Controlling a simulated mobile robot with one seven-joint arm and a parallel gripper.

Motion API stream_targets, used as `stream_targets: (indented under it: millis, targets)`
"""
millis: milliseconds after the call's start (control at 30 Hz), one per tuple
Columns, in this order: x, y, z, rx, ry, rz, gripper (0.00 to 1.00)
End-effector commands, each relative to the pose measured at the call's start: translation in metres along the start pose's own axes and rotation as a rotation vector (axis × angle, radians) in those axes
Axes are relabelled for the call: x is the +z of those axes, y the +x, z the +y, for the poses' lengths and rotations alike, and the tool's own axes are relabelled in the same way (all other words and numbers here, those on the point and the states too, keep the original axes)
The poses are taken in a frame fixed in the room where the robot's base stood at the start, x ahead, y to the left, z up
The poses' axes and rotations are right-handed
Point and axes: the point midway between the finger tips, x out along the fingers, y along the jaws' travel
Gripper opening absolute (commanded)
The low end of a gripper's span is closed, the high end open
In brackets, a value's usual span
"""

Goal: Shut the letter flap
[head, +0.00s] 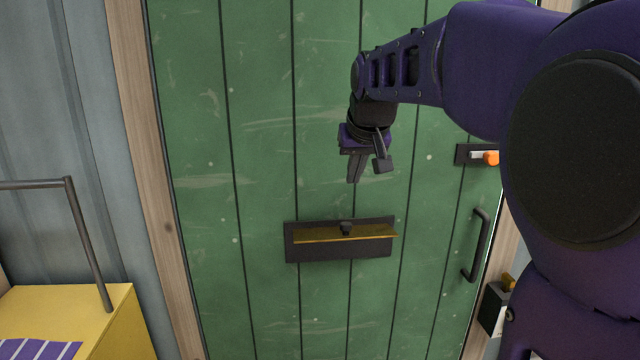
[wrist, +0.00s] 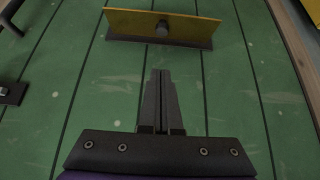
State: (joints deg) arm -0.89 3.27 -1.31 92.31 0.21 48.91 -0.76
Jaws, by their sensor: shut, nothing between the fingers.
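The letter flap (head: 350,234) is a yellow-brown plate with a small dark knob, set in a dark frame (head: 340,253) on the green door. It stands tilted outward from the frame, so it is open. In the wrist view the flap (wrist: 185,28) shows at the top, with its knob facing me. My gripper (head: 354,181) is above the flap in the head view, pointing down, apart from it. In the wrist view my gripper's fingers (wrist: 161,72) are together and empty, with a gap of door between their tips and the flap.
The green door (head: 260,130) has a dark pull handle (head: 476,245) and a latch with an orange end (head: 490,157) at right. A dark box (head: 493,306) is mounted low right. A yellow cabinet (head: 115,310) with a grey rail (head: 88,240) stands at lower left.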

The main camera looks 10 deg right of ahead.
Motion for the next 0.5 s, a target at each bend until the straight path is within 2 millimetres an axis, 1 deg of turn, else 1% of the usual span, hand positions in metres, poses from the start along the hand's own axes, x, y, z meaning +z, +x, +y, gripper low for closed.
stream_targets:
  millis: [33, 167, 300, 433, 500]
  targets:
    - [0.001, 0.01, 0.0, -0.001, 0.001, -0.003, 0.0]
    - [0.001, 0.035, -0.001, -0.002, 0.003, -0.004, 0.0]
    - [0.001, 0.066, -0.001, -0.002, 0.004, -0.002, 0.0]
    - [0.0, 0.092, -0.001, -0.002, 0.005, 0.0, 0.0]
    - [0.009, 0.1, -0.001, -0.003, 0.005, 0.0, 0.0]
